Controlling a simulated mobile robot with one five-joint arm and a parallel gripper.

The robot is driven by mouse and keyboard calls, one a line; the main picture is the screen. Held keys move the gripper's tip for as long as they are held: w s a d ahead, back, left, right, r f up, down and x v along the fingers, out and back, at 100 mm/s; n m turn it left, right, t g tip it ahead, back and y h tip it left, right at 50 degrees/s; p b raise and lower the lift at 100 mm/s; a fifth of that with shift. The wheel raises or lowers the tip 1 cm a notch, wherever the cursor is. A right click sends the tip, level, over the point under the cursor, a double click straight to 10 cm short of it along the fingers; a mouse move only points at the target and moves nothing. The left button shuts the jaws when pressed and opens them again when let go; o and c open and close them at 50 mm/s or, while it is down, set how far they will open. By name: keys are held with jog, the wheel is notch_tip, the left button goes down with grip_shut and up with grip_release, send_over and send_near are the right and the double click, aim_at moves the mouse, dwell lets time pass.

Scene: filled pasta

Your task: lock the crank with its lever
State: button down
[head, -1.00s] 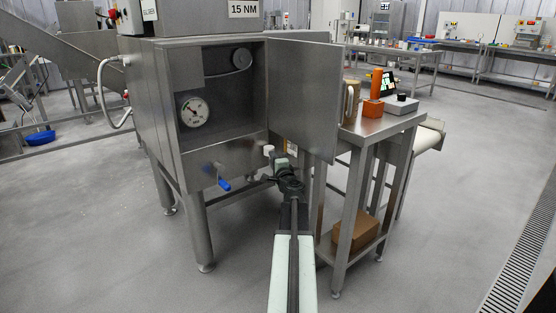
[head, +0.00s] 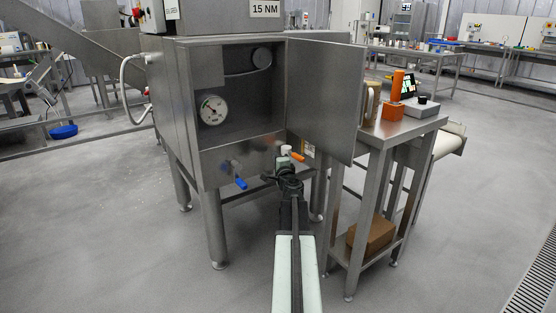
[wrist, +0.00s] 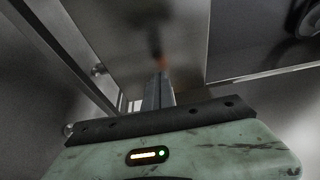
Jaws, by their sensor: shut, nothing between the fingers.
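The steel cabinet (head: 228,160) stands ahead, with its door (head: 322,95) swung open to the right. The crank's body is largely hidden behind my gripper.
The floor in front is clear.

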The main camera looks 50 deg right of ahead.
jog(key=c, duration=1)
grip_release()
jog(key=shift+s, duration=0.1)
jog(key=v, duration=0.9)
